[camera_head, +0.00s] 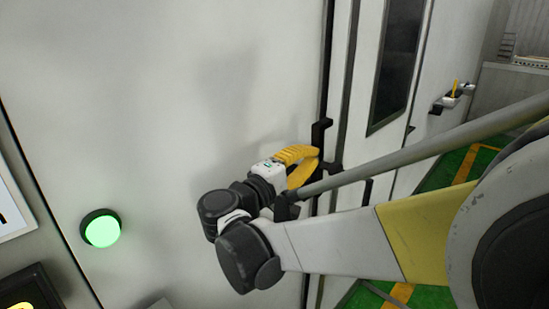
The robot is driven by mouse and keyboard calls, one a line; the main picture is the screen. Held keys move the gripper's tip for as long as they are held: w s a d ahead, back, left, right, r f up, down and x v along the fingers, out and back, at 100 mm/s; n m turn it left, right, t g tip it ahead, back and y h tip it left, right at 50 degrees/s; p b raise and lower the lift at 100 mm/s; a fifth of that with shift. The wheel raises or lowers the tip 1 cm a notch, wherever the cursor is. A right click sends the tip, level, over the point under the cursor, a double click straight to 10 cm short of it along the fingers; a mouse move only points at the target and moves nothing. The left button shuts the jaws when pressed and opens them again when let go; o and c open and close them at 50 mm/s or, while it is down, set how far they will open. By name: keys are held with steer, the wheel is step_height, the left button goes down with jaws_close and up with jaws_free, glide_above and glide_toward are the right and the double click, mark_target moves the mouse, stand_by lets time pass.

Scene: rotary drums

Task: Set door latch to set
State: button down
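The door latch (321,130) is a black fitting on the vertical edge of the pale cabinet door, right of the picture's middle. Black parts of it show above and to the right of my gripper's tips. My gripper (316,157) has yellow fingers and a white and black body, and it reaches in from the left of the latch. The two fingers bow apart in the middle and come close together at the latch. Whether they are closed on it, and whether they touch it, I cannot tell. Part of the latch is hidden behind the fingers and my arm.
A large pale panel (180,100) fills the left and middle. A lit green button (102,230) sits at lower left. A narrow dark window (398,60) is in the door at right. Another black fitting with a yellow part (453,94) is farther right. Green floor (440,190) shows beyond.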

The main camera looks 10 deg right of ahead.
mark_target(318, 147)
steer(key=shift+r, duration=0.1)
stand_by(0.3)
steer(key=shift+w+d+r+g+y+p, duration=0.15)
steer(key=shift+w+d+g+y+p, duration=0.15)
steer(key=shift+p, duration=0.55)
steer(key=p, duration=0.1)
steer(key=w+d+r+g+y+p, duration=0.1)
steer(key=p, duration=0.1)
steer(key=shift+d+y+p, duration=0.3)
steer(key=w+d+f+g+y+p, duration=0.7)
steer(key=d+f+g+y+p, duration=0.2)
steer(key=y, duration=0.3)
steer(key=shift+w+d+f+p, duration=0.3)
steer(key=shift+d+f+p, duration=0.3)
steer(key=shift+d+f, duration=0.1)
steer(key=shift+f, duration=0.1)
